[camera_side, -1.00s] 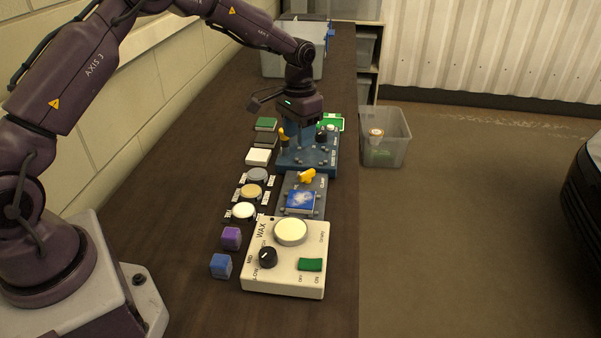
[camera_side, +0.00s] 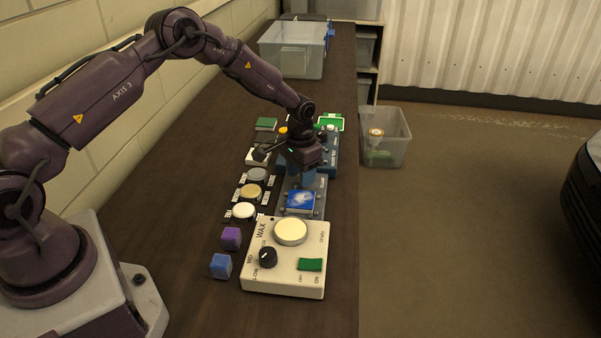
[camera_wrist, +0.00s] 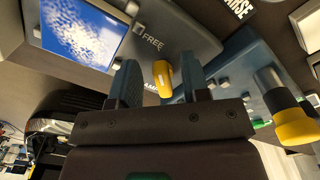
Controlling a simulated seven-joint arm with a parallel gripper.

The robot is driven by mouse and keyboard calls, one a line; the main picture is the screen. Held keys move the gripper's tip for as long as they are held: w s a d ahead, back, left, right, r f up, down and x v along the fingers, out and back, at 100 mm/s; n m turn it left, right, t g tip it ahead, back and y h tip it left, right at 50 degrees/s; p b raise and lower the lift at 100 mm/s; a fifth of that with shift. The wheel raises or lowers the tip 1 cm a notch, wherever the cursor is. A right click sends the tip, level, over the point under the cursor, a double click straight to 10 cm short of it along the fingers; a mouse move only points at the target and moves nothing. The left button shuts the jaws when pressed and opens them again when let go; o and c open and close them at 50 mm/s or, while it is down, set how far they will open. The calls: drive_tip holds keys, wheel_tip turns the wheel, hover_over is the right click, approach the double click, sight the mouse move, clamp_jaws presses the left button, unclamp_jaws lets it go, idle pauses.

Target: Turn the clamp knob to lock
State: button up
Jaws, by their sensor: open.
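In the wrist view the yellow clamp knob (camera_wrist: 163,76) lies between the two blue fingers of my gripper (camera_wrist: 159,80). A gap shows on each side of it, so the fingers look open and apart from it. The word FREE is on the grey clamp unit (camera_wrist: 176,32), just above and left of the knob. The unit's blue-and-white panel (camera_wrist: 82,30) shows at the upper left. In the side view my gripper (camera_side: 303,180) is low over the far part of the clamp unit (camera_side: 319,198) and hides the knob.
A blue unit (camera_side: 329,158) with a yellow-and-black knob (camera_wrist: 290,120) stands close behind my gripper. The white WAX box (camera_side: 285,276) is in front. Round pads (camera_side: 251,191) line the left. Purple (camera_side: 231,238) and blue (camera_side: 221,265) cubes sit nearer.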

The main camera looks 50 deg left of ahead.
drive_tip(key=shift+c, duration=0.2)
clamp_jaws()
drive_tip(key=shift+m, duration=0.3)
drive_tip(key=m, duration=0.3)
drive_tip(key=shift+a+m, duration=0.3)
drive_tip(key=shift+a, duration=0.05)
drive_tip(key=m, duration=0.4)
drive_tip(key=shift+w+a, duration=0.25)
drive_tip(key=shift+a, duration=0.05)
drive_tip(key=m, duration=0.4)
drive_tip(key=shift+w+a+m, duration=0.25)
drive_tip(key=shift+w+m, duration=0.05)
drive_tip(key=shift+m, duration=0.1)
drive_tip(key=shift+w+m, duration=0.15)
drive_tip(key=shift+m, duration=0.7)
drive_tip(key=shift+w+m, duration=0.15)
drive_tip(key=shift+m, duration=0.7)
drive_tip(key=shift+a, duration=0.1)
